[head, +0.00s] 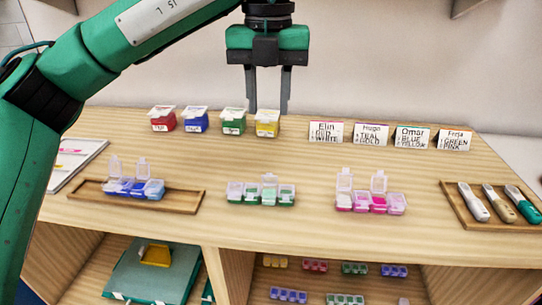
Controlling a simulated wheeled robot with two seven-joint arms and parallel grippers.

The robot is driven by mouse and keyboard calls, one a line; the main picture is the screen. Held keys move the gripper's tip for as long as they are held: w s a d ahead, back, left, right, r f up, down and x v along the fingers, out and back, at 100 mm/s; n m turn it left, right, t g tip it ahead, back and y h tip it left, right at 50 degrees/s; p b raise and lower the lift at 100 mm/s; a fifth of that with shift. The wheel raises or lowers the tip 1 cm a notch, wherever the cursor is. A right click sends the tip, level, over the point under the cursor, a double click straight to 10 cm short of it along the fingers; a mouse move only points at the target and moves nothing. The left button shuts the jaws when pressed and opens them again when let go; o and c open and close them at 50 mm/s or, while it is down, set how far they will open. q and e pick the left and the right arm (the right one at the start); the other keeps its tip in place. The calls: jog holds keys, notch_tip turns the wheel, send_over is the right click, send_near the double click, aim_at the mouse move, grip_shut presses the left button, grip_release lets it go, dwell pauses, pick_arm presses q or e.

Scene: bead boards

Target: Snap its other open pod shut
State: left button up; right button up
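A blue pod strip (134,188) lies on a wooden tray (182,199) at the left, with two clear lids standing up at its left side. A green pod strip (261,194) lies on the bare table in the middle, with one lid up, third from the left. A pink pod strip (371,202) lies to the right, with its first and third lids up. My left gripper (268,107) points down with its fingers apart and nothing between them, above the back of the table and behind the green strip. My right gripper is out of view.
Red, blue, green and yellow tubs (164,119) with white lids stand in a back row. Several name cards (326,132) stand right of them. A tray (464,208) with three pen-like tools lies far right. Shelves below hold more strips. Table between the strips is clear.

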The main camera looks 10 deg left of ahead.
aim_at(269, 179)
pick_arm(q)
notch_tip(269, 179, down, 13)
jog(key=shift+f+b, duration=0.2)
jog(key=shift+b, duration=0.8)
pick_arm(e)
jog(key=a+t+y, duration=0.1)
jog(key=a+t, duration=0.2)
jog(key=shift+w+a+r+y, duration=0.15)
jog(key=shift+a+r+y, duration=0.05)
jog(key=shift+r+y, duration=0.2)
pick_arm(q)
jog(key=c, duration=0.7)
jog(key=shift+o, duration=0.2)
